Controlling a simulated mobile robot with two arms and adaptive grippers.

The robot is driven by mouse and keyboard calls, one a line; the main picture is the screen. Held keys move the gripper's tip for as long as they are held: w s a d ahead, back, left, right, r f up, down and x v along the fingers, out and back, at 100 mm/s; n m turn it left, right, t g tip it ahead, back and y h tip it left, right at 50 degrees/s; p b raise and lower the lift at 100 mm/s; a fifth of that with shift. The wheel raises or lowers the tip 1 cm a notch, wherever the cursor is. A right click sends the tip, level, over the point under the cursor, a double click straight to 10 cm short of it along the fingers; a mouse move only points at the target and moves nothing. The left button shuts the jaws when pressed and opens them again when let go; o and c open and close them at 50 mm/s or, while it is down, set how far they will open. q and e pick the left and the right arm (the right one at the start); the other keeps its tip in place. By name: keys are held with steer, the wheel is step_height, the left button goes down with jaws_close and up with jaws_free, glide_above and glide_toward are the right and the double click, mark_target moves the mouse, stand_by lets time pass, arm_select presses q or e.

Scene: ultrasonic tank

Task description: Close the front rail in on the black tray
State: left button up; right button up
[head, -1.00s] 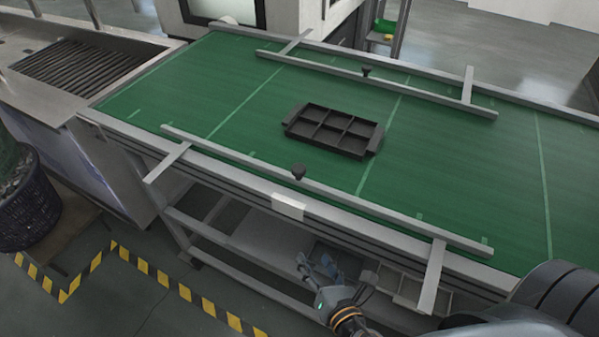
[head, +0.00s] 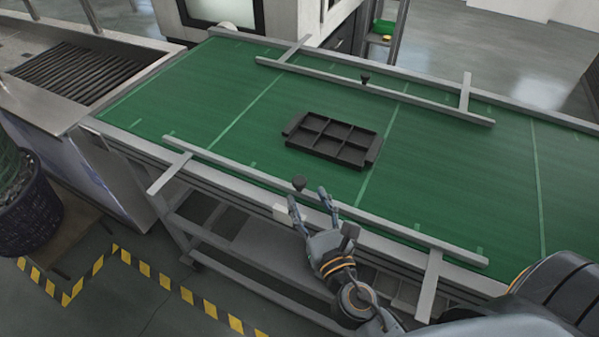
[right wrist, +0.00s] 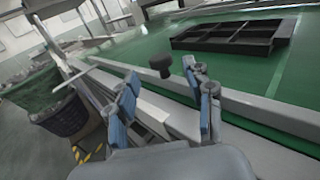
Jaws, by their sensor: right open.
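The black tray (head: 332,140), divided into several compartments, lies on the green belt (head: 230,110), and it also shows in the right wrist view (right wrist: 228,38). The front rail (head: 240,178) is a grey bar along the belt's near side, apart from the tray, with a bare green strip between. A black knob (head: 299,183) stands on the front rail; it also shows in the right wrist view (right wrist: 160,65). My right gripper (head: 309,198) is open and empty, its fingers just short of the knob on the near side. My left gripper is not in view.
The back rail (head: 370,86) with its own black knob (head: 365,78) lies along the belt's far side. A slatted metal sink top (head: 80,70) stands at the left. A dark planter (head: 32,205) and yellow-black floor tape (head: 150,270) are at the lower left.

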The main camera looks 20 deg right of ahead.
mark_target(302, 186)
steer(key=w+p, duration=0.1)
steer(key=w, duration=0.4)
steer(key=shift+w+d+r, duration=0.1)
steer(key=shift+w+d, duration=0.05)
steer(key=shift+w, duration=0.05)
steer(key=shift+w+p, duration=0.35)
steer(key=shift+w, duration=0.15)
jaws_close()
steer(key=shift+d, duration=0.1)
